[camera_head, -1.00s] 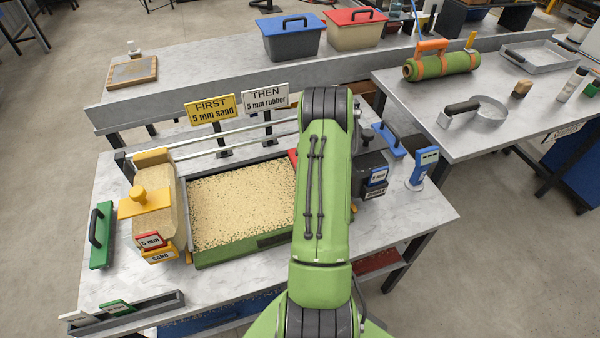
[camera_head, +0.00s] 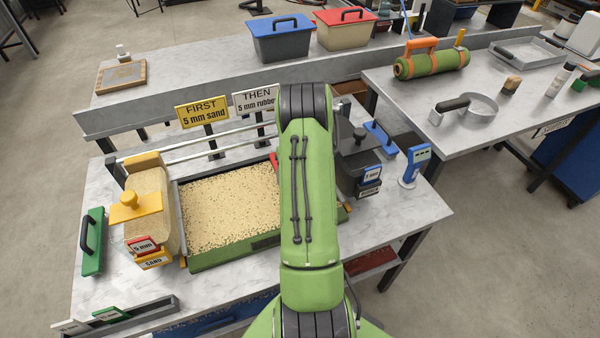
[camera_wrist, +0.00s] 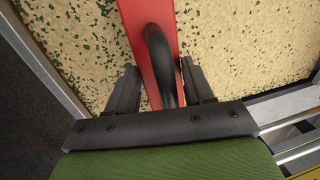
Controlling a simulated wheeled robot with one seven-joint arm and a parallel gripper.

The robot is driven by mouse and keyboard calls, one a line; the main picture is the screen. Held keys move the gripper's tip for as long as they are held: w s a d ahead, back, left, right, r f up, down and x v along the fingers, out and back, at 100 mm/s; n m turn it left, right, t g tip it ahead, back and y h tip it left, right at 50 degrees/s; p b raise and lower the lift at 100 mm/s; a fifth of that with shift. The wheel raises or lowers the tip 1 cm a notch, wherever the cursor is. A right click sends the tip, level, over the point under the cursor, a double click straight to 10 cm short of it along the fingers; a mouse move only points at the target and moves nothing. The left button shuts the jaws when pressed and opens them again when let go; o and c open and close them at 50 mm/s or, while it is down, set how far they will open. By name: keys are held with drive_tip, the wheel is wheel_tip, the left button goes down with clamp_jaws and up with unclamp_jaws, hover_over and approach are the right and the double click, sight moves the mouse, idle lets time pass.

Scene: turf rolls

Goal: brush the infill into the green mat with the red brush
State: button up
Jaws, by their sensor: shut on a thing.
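The green mat sits in a tray (camera_head: 232,254) on the bench, its top covered with pale sand infill (camera_head: 230,208) with some green specks showing. In the wrist view the infill (camera_wrist: 230,45) lies on both sides of the red brush (camera_wrist: 140,12), with more green specks on the left side. My gripper (camera_wrist: 160,82) is shut on the brush's black handle, above the right part of the mat. In the head view my arm hides the gripper and nearly all of the brush; only a red corner (camera_head: 274,160) shows. Whether the bristles touch the infill cannot be told.
A sand hopper (camera_head: 150,205) with a yellow knob stands left of the tray, and a dark hopper (camera_head: 358,165) stands right of it. Signs (camera_head: 203,112) and rails stand behind the tray.

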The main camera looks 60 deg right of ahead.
drive_tip(key=w+a, duration=0.4)
drive_tip(key=a, duration=0.3)
drive_tip(key=w+a, duration=0.5)
drive_tip(key=a, duration=0.2)
drive_tip(key=w+a, duration=0.5)
drive_tip(key=a, duration=0.2)
drive_tip(key=shift+w+a+b, duration=0.1)
drive_tip(key=shift+w+b, duration=0.15)
drive_tip(key=shift+b, duration=0.1)
drive_tip(key=shift+s+d, duration=0.55)
drive_tip(key=shift+d, duration=0.25)
drive_tip(key=shift+s+d, duration=0.6)
drive_tip(key=shift+d, duration=0.25)
drive_tip(key=shift+s+d, duration=0.55)
drive_tip(key=shift+d, duration=0.25)
drive_tip(key=shift+w+a, duration=0.6)
drive_tip(key=shift+a, duration=0.3)
drive_tip(key=shift+w+a, duration=0.65)
drive_tip(key=shift+a, duration=0.2)
drive_tip(key=shift+w+a, duration=0.6)
drive_tip(key=shift+a, duration=0.3)
drive_tip(key=s+d, duration=0.6)
drive_tip(key=d, duration=0.2)
drive_tip(key=s+d, duration=0.6)
drive_tip(key=d, duration=0.3)
drive_tip(key=s+d+p, duration=0.1)
drive_tip(key=s+d, duration=0.5)
drive_tip(key=d, duration=0.3)
drive_tip(key=shift+d, duration=0.1)
